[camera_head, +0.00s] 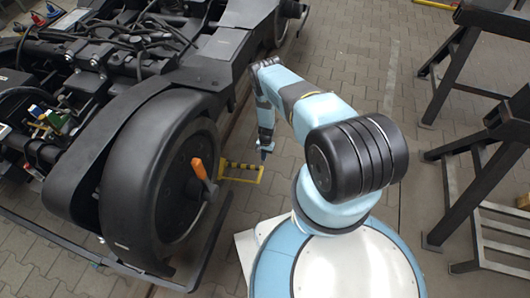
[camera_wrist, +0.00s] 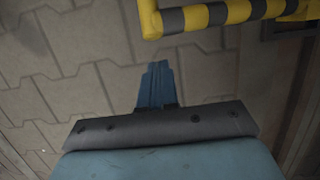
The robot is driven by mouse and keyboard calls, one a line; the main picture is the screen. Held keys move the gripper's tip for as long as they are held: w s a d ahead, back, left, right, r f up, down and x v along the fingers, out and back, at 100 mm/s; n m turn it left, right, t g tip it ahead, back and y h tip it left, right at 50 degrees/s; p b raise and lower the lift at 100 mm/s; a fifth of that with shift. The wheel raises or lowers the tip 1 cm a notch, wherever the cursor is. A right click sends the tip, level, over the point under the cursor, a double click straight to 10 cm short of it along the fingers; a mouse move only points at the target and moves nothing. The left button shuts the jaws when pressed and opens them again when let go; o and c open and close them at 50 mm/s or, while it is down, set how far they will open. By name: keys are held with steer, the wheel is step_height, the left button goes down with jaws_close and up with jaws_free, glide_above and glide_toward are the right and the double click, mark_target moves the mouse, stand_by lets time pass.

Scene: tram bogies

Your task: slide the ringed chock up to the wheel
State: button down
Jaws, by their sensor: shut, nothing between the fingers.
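A yellow-and-black striped bar on a yellow frame (camera_head: 240,167), which looks like the chock's handle, is beside the large black wheel (camera_head: 160,180), on its right side. In the wrist view the striped bar (camera_wrist: 220,14) crosses the top edge, cut off by the frame. I cannot clearly see the chock's body or a ring. My gripper (camera_head: 265,153) points down just right of the striped bar, apart from it in the picture. In the wrist view its blue fingers (camera_wrist: 157,85) are together and empty, over paving, below the bar.
The tram bogie (camera_head: 120,60) fills the left, with an orange lever (camera_head: 200,170) at the wheel's face. A dark rail (camera_head: 212,235) runs beside the wheel. Black trestles (camera_head: 470,150) stand at right. Open paving (camera_head: 345,50) lies between bogie and trestles.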

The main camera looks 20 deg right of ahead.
mark_target(260, 170)
steer(key=shift+s+a+f, duration=0.3)
steer(key=shift+s+a, duration=0.4)
steer(key=shift+s, duration=0.25)
steer(key=s+a, duration=0.1)
steer(key=s, duration=0.1)
steer(key=s+a, duration=0.3)
steer(key=s, duration=0.1)
steer(key=shift+s+a, duration=0.25)
steer(key=shift+a, duration=0.05)
steer(key=w, duration=0.1)
steer(key=w+d+r, duration=0.1)
steer(key=w+d, duration=0.1)
steer(key=shift+w+d+r, duration=0.15)
steer(key=shift+w+d, duration=0.1)
steer(key=shift+w, duration=0.1)
steer(key=v, duration=0.9)
steer(key=shift+r, duration=0.4)
